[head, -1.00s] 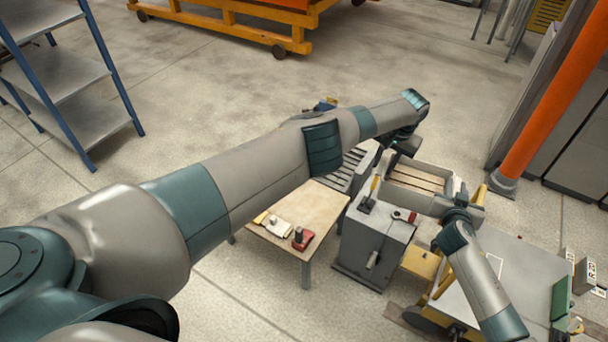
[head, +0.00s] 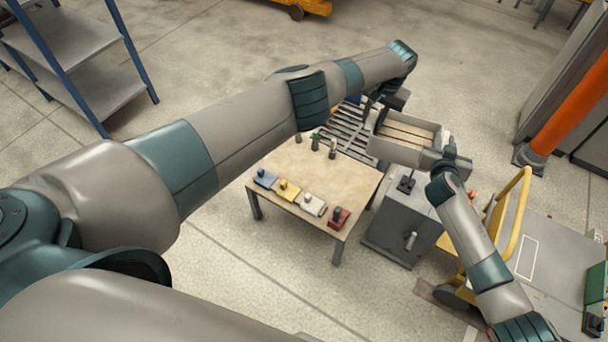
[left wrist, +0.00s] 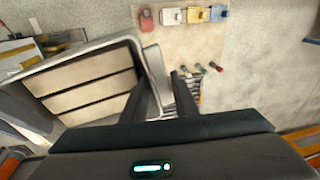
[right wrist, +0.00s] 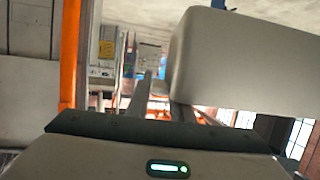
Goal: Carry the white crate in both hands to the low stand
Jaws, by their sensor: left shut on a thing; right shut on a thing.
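The white crate (head: 396,152), open-topped with brown slats in its bottom, hangs between my two grippers in the head view. My left gripper (head: 376,110) is shut on its left wall. In the left wrist view the crate (left wrist: 85,82) fills the left side, with a wall between the fingers. My right gripper (head: 446,160) is shut on its right end; the fingertips are hard to make out. A pale surface fills much of the right wrist view, probably the crate's wall. A grey slatted low frame (head: 345,133) lies left of the crate; I cannot tell whether it is the stand.
A wooden table (head: 320,180) with several coloured blocks and small tools stands in front of the slatted frame. A grey cabinet (head: 395,218) with a lever is below the crate. A yellow-railed cart (head: 540,255), an orange post (head: 565,115) and blue-framed shelves (head: 75,55) stand around.

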